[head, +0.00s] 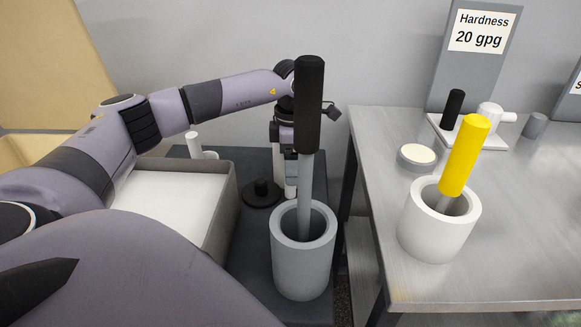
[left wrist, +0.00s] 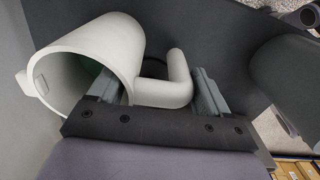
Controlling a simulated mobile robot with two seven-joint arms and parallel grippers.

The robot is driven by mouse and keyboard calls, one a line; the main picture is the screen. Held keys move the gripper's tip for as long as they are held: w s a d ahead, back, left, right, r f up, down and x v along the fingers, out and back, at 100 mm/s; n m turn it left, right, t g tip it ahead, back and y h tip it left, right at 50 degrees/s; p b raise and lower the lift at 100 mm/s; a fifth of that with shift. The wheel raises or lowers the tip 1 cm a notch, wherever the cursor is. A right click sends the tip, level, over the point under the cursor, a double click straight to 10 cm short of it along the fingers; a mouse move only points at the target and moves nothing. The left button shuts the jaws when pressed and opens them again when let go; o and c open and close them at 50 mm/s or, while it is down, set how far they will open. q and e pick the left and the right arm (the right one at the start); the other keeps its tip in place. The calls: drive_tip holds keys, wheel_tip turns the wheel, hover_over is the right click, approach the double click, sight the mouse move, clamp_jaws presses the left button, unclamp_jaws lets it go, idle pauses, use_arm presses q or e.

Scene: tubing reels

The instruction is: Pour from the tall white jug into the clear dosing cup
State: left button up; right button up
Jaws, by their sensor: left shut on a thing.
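The white jug (left wrist: 97,50) fills the upper left of the left wrist view. Its open mouth faces the camera and shows a dark greenish inside. My left gripper (left wrist: 165,93) is shut on its curved white handle, one finger on each side. In the head view my left gripper (head: 290,163) points down, partly hidden behind a black-handled rod. I cannot clearly make out the jug there. I cannot pick out the clear dosing cup in either view. My right gripper is not in view.
The black-handled rod (head: 309,105) stands in a grey pot (head: 303,262) close in front of my left gripper. A grey-walled bin (head: 227,200) lies left of it. A metal table (head: 350,290) at right holds a white pot (head: 432,232) with a yellow-handled rod.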

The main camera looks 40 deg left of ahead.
use_arm(q)
drive_tip(key=shift+r, duration=0.2)
wheel_tip(320, 180, up, 20)
drive_tip(key=p, duration=0.2)
drive_tip(key=shift+p, duration=0.4)
drive_tip(key=shift+f, duration=0.15)
